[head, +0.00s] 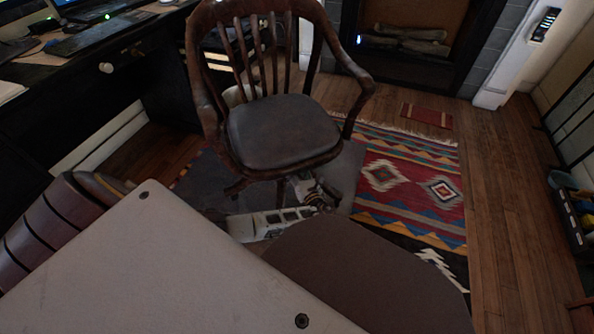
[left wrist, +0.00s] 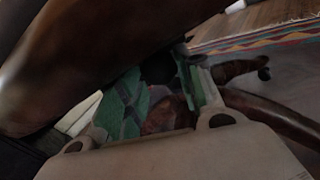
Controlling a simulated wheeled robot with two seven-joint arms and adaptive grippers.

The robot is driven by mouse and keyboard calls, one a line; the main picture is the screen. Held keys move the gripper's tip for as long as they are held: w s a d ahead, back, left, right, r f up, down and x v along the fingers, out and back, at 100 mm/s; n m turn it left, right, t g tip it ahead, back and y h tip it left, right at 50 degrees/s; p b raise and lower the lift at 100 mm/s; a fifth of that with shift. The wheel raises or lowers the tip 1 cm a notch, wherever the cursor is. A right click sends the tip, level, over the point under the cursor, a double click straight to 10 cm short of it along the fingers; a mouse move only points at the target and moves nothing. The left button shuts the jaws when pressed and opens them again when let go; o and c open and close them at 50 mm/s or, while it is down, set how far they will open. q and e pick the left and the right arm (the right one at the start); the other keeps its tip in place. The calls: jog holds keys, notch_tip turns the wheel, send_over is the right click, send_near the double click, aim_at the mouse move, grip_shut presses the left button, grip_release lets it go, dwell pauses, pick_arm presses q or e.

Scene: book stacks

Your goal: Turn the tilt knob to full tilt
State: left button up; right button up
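The wooden swivel chair (head: 283,128) with a dark seat pad stands in the middle of the head view. My left gripper (head: 318,190) is low beneath the front of its seat. In the left wrist view the green-padded fingers of my left gripper (left wrist: 158,78) are apart. A dark rounded part (left wrist: 158,67), which may be the tilt knob, shows between their tips under the brown seat underside (left wrist: 90,60). I cannot tell whether the fingers press on it. Brown wood shows through the gap between the fingers. My right gripper is not in view.
A chair leg with a caster (left wrist: 262,68) lies right of the fingers in the left wrist view. A patterned rug (head: 410,185) lies right of the chair. A black desk (head: 70,110) stands left, a fireplace (head: 415,70) behind.

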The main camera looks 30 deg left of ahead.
pick_arm(q)
jog(key=shift+c, duration=0.8)
jog(key=shift+n, duration=0.3)
jog(key=shift+w+n+p, duration=0.1)
jog(key=shift+n+p, duration=0.6)
jog(key=shift+n, duration=1.8)
jog(key=o, duration=0.7)
jog(key=shift+o, duration=0.2)
